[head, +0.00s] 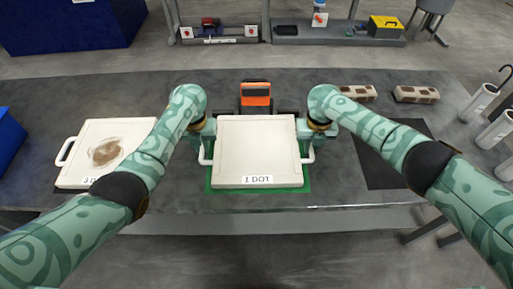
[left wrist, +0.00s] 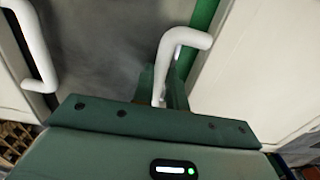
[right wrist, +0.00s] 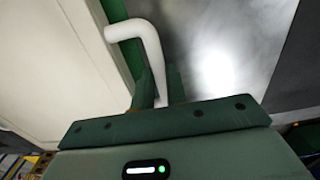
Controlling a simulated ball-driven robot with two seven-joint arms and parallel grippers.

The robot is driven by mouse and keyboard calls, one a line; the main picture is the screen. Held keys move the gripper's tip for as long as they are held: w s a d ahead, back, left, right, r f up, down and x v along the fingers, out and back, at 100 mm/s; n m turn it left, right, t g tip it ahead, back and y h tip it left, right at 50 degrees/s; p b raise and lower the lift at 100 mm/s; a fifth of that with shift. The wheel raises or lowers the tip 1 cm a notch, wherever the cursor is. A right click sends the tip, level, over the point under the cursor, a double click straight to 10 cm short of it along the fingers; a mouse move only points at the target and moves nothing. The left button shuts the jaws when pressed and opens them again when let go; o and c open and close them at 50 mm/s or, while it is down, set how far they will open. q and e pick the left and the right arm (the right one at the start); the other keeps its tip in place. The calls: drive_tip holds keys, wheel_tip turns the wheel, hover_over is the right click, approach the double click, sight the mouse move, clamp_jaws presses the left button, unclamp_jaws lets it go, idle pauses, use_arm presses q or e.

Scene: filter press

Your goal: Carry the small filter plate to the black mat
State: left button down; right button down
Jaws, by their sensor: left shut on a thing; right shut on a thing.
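A cream filter plate (head: 257,148) marked 1 DOT lies over a green mat (head: 208,183) at the middle of the table; whether it touches the mat I cannot tell. My left gripper (head: 206,148) is shut on its left white handle, which shows in the left wrist view (left wrist: 183,40). My right gripper (head: 307,148) is shut on its right white handle, which shows in the right wrist view (right wrist: 146,50). The black mat (head: 378,170) lies to the right, partly hidden under my right arm. Its visible part is bare.
A second cream plate (head: 85,160), marked 3 DOT and stained brown, lies at the left. An orange device (head: 256,97) stands just behind the middle plate. Two brown blocks (head: 416,94) lie at the back right. White cylinders (head: 480,103) stand at the right.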

use_arm(q)
drive_tip(key=shift+r, duration=0.15)
use_arm(e)
drive_tip(key=shift+w+r, duration=0.1)
drive_tip(key=shift+r, duration=0.1)
